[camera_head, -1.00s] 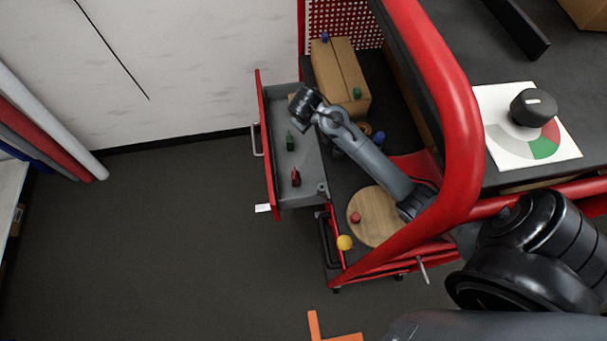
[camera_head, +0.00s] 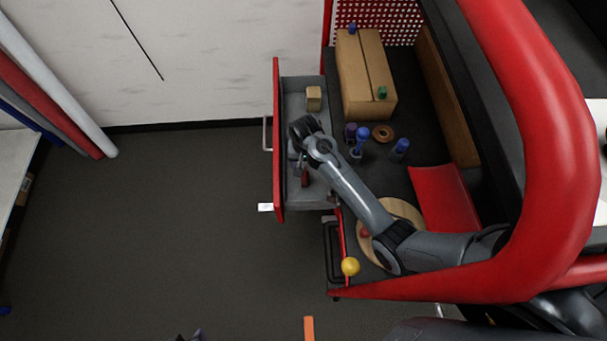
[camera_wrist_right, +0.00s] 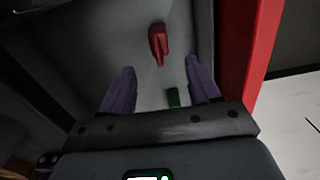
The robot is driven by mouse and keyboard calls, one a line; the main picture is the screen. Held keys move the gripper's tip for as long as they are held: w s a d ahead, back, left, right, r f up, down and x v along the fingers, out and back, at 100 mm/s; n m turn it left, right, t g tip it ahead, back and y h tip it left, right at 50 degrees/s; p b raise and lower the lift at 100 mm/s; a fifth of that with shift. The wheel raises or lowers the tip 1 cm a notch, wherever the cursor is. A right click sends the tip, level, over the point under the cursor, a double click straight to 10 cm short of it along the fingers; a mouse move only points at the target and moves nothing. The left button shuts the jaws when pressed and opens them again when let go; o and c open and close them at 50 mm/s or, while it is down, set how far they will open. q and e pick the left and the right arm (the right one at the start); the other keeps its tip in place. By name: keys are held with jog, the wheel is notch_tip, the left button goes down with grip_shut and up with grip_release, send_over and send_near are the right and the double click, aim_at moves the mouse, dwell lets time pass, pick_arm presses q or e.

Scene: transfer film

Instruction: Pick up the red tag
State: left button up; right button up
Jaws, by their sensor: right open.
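A green tag (camera_wrist_right: 173,97) shows low between the fingers. A small dark shape at the bottom edge of the head view may be my left gripper (camera_head: 192,336).
The drawer's red front (camera_head: 278,100) and grey walls surround the tags. A small wooden block (camera_head: 313,98) lies at its far end. A cardboard box (camera_head: 365,75), blue items (camera_head: 400,148) and a yellow ball (camera_head: 350,266) are on the cart.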

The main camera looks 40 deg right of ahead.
aim_at(305, 175)
notch_tip(305, 175, down, 4)
jog(key=shift+s+f+b, duration=0.1)
jog(key=shift+f+b, duration=0.15)
jog(key=shift+b, duration=0.05)
jog(key=shift+d+f+b, duration=0.1)
jog(key=shift+f+b, duration=0.45)
jog(key=shift+f, duration=2.25)
jog(key=shift+c, duration=0.2)
jog(key=c, duration=1)
notch_tip(305, 175, up, 9)
jog(key=shift+f+p, duration=0.1)
jog(key=shift+p, duration=0.8)
jog(key=shift+r, duration=0.6)
